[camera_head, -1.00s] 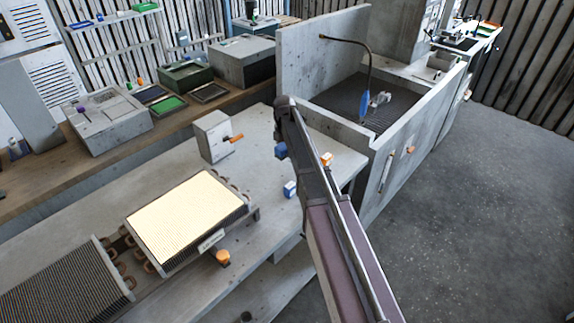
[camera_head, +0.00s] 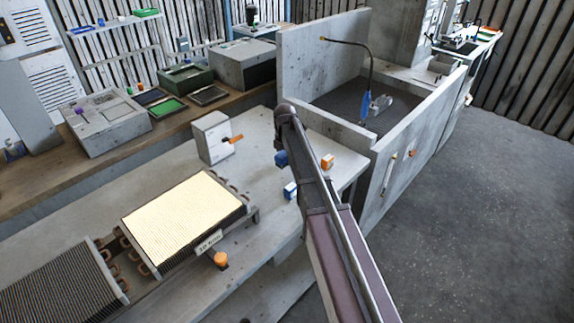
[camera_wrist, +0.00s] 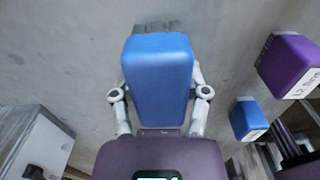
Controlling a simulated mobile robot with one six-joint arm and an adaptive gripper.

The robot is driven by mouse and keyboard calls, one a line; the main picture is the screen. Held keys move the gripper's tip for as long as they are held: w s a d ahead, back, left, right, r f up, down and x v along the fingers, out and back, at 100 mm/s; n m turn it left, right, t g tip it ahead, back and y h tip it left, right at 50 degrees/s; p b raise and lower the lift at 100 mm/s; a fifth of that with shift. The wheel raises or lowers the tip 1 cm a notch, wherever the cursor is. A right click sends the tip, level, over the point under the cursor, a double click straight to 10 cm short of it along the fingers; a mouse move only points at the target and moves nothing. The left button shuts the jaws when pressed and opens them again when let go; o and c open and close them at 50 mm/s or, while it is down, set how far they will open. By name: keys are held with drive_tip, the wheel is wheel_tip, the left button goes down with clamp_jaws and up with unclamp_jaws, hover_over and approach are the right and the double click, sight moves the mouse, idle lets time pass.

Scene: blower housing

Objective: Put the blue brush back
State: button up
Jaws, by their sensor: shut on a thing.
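The blue brush shows in the wrist view as a blue block (camera_wrist: 158,75) with dark bristles at its far end. My gripper (camera_wrist: 160,95) is shut on it, with a finger on each side. In the head view a blue block (camera_head: 281,158) beside the end of my arm appears to be this brush, above the grey bench (camera_head: 255,150). My gripper is mostly hidden there by the arm. A second blue block with a white label (camera_wrist: 247,118) is at the right of the wrist view. A purple labelled block (camera_wrist: 288,65) is above it.
A grey box with an orange handle (camera_head: 212,138) stands on the bench left of my arm. A finned coil with a bright top (camera_head: 185,220) lies nearer. An orange block (camera_head: 327,161) is right of the arm. A walled basin (camera_head: 325,60) stands behind.

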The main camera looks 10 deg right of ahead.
drive_tip(key=shift+f+b, duration=0.4)
drive_tip(key=shift+f, duration=0.3)
drive_tip(key=shift+f, duration=0.15)
drive_tip(key=o, duration=1)
wheel_tip(320, 180, up, 12)
drive_tip(key=p, duration=1.2)
drive_tip(key=shift+r, duration=0.2)
drive_tip(key=shift+s, duration=0.1)
